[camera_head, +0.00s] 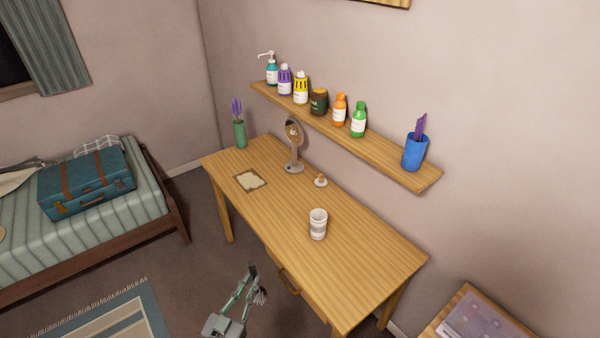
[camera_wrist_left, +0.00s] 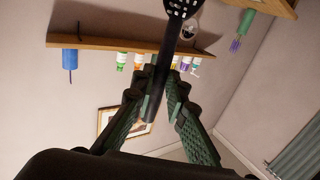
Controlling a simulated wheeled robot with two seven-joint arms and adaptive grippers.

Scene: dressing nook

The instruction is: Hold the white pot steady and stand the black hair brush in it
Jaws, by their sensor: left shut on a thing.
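The white pot (camera_head: 318,226) stands upright on the wooden table, near its front right part, with nothing seen sticking out of it. My left gripper (camera_head: 248,284) is in front of the table, low and left of the pot, apart from it. In the left wrist view my left gripper (camera_wrist_left: 164,94) is shut on the handle of the black hair brush (camera_wrist_left: 173,42). The brush's head points away from the gripper and is cut off by the top edge. In the head view the brush is too small to make out clearly. My right gripper is not in view.
The wooden table (camera_head: 285,225) also bears a round mirror (camera_head: 294,140), a small ring holder (camera_head: 321,181), a framed mat (camera_head: 250,180) and a green vase (camera_head: 239,134). A wall shelf (camera_head: 375,149) above holds several bottles and a blue cup (camera_head: 414,153). The tabletop around the pot is clear.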

